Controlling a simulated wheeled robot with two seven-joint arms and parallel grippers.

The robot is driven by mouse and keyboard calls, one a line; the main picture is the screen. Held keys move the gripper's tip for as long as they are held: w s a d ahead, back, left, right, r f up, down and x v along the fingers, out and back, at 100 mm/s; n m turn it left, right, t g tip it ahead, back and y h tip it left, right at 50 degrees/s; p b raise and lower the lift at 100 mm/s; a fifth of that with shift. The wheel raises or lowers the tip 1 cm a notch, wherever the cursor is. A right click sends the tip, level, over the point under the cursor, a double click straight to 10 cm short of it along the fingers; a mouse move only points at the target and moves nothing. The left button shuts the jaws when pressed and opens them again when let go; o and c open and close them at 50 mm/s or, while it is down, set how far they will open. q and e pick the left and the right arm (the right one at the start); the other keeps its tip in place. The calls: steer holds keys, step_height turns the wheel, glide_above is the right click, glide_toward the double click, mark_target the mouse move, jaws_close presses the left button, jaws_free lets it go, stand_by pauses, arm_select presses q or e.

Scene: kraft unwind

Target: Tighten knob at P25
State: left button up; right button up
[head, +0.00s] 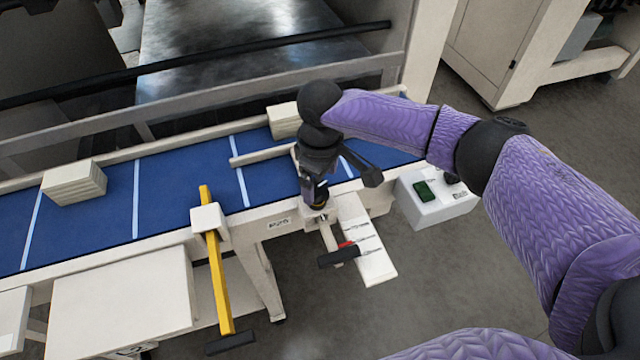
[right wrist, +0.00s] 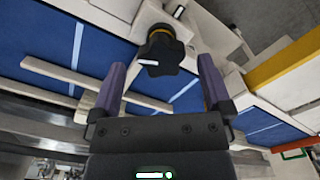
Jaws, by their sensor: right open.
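A black lobed knob (right wrist: 160,52) with a white mark and a yellow collar shows in the right wrist view, on a pale bracket. My right gripper (right wrist: 162,75) is open, with its two purple-grey fingers apart on either side of the knob's near edge. I cannot tell whether either finger touches it. In the head view my right gripper (head: 316,190) points down at the conveyor's front rail, and it largely hides the knob there. A small label plate (head: 279,223) sits on the rail to the left, too small to read surely. My left gripper is out of view.
A blue conveyor (head: 190,190) carries stacked pale blocks (head: 74,184). A yellow bar (head: 216,275) with a black grip juts forward at left. A white scale plate (head: 372,255) and black handle (head: 339,257) jut out below the gripper. A control box (head: 437,205) stands right.

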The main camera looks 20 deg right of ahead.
step_height(320, 180, down, 2)
steer(key=shift+f, duration=0.1)
